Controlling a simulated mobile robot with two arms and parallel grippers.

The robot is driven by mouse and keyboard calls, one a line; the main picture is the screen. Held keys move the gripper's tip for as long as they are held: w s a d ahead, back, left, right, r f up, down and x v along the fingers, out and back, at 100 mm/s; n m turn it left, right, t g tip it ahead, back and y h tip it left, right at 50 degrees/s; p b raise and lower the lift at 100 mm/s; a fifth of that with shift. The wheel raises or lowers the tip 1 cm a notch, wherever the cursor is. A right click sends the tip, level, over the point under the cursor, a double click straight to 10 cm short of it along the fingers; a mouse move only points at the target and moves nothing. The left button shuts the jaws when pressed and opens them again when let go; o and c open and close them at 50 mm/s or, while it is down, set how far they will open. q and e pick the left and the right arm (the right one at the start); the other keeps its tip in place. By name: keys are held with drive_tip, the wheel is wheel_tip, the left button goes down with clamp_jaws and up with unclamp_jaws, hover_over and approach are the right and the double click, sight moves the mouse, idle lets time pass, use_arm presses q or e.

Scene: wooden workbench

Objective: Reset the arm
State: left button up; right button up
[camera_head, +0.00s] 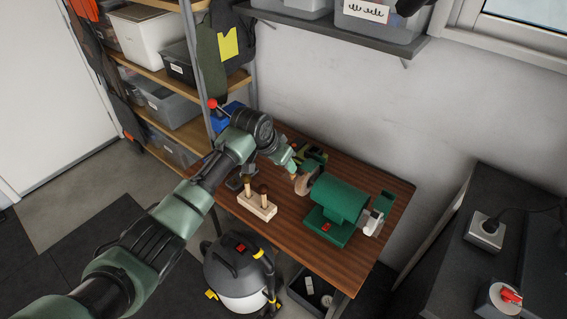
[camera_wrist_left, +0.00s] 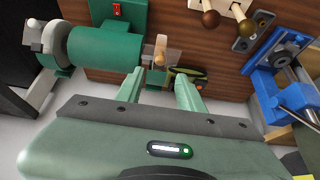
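My left arm reaches across from the lower left in the head view. Its gripper (camera_head: 296,163) is over the workbench (camera_head: 345,266), close to the left end of the green bench grinder (camera_head: 342,203). In the left wrist view the two fingers (camera_wrist_left: 159,92) stand apart with nothing held between them. The grinder (camera_wrist_left: 107,45) shows beyond them at upper left, with its wheel end (camera_wrist_left: 162,48) just past the gap. I cannot tell from these views whether the fingers touch anything. My right gripper is in neither view.
A wooden holder (camera_head: 257,207) with wooden-handled tools stands on the bench. A blue vise (camera_wrist_left: 282,62) is at the back left corner of the bench. A black and yellow object (camera_wrist_left: 187,74) lies near the fingers. A vacuum (camera_head: 239,272) stands before the bench; shelves are behind left.

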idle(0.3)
use_arm(q)
drive_tip(key=s+a+f+n+y+b, duration=0.1)
drive_tip(key=s+a+f, duration=0.4)
drive_tip(key=f, duration=0.8)
drive_tip(key=s+a+f+n+g+b, duration=0.1)
drive_tip(key=s+a+f+n+b, duration=0.1)
drive_tip(key=s+f, duration=0.85)
drive_tip(key=s+a+f+n+y+b, duration=0.1)
drive_tip(key=s+a+f, duration=0.3)
drive_tip(key=f, duration=1.1)
drive_tip(key=s+a+f+g+b, duration=0.1)
drive_tip(key=s+a+f, duration=0.2)
drive_tip(key=s, duration=1)
drive_tip(key=s+a+f+y+b, duration=0.1)
drive_tip(key=s+a+f, duration=0.3)
drive_tip(key=s+f, duration=0.5)
drive_tip(key=s+a+f+g+b, duration=0.1)
drive_tip(key=s+a+f, duration=0.2)
drive_tip(key=s, duration=1.5)
wheel_tip(320, 180, down, 4)
drive_tip(key=shift+s+a+n+g, duration=0.15)
drive_tip(key=shift+s+n+g, duration=0.15)
drive_tip(key=shift+s+n, duration=0.1)
